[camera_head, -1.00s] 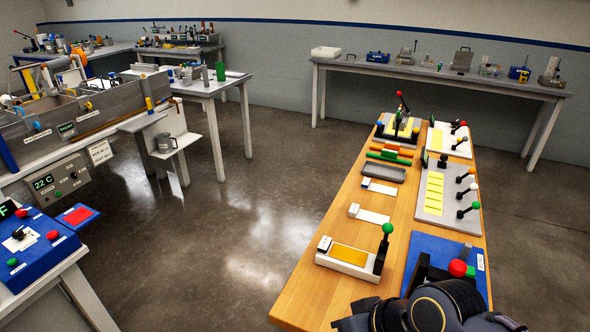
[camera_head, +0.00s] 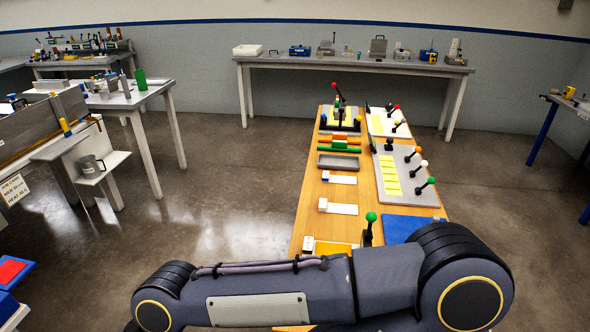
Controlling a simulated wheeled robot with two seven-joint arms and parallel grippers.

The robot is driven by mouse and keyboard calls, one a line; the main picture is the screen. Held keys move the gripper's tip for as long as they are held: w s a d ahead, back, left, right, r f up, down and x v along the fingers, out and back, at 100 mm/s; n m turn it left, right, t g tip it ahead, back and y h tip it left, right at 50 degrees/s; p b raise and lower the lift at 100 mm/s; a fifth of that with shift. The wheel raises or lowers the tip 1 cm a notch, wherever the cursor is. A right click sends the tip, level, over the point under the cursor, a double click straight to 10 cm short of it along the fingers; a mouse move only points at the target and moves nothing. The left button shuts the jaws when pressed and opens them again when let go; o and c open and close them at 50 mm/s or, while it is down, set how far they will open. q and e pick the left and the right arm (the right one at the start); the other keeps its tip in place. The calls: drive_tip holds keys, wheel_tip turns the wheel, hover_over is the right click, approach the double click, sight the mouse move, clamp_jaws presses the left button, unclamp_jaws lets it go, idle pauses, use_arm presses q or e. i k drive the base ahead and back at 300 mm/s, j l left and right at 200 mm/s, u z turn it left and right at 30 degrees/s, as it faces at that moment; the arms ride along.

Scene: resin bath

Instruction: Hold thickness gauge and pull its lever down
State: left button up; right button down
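I cannot tell for sure which device is the thickness gauge. On the wooden table (camera_head: 309,202) a green-knobbed upright lever (camera_head: 371,217) stands beside a yellow strip (camera_head: 333,249), whose near part is hidden by my arm. A blue mat (camera_head: 398,230) lies to its right, also partly covered. A black device with a red-knobbed lever (camera_head: 338,92) stands at the table's far end. A grey board (camera_head: 405,200) carries several levers with colored knobs. Neither of my grippers shows.
My grey arm spans the near foreground across the table's front. A grey tray (camera_head: 338,162) and white blocks with plates (camera_head: 342,209) lie on the table's left side. A long bench (camera_head: 350,63) stands at the back wall.

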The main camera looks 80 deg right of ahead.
sight(371, 216)
drive_tip(key=i+l+z, duration=0.25)
drive_tip(key=z, duration=0.2)
drive_tip(key=i+l+z, duration=0.15)
drive_tip(key=i+z, duration=0.15)
drive_tip(key=z, duration=0.15)
drive_tip(key=i+z, duration=0.3)
drive_tip(key=z, duration=0.2)
drive_tip(key=i+z, duration=0.3)
drive_tip(key=z, duration=0.15)
drive_tip(key=i+j+z, duration=0.15)
drive_tip(key=z, duration=0.3)
drive_tip(key=i+l+z, duration=0.1)
drive_tip(key=i+z, duration=0.3)
drive_tip(key=i, duration=0.35)
drive_tip(key=i+j+z, duration=0.15)
drive_tip(key=i+z, duration=0.25)
drive_tip(key=i, duration=0.35)
drive_tip(key=i+z, duration=0.1)
drive_tip(key=z, duration=0.8)
drive_tip(key=i+j+z, duration=0.15)
drive_tip(key=z, duration=0.8)
drive_tip(key=j+z, duration=0.2)
drive_tip(key=z, duration=0.25)
drive_tip(key=i, duration=0.05)
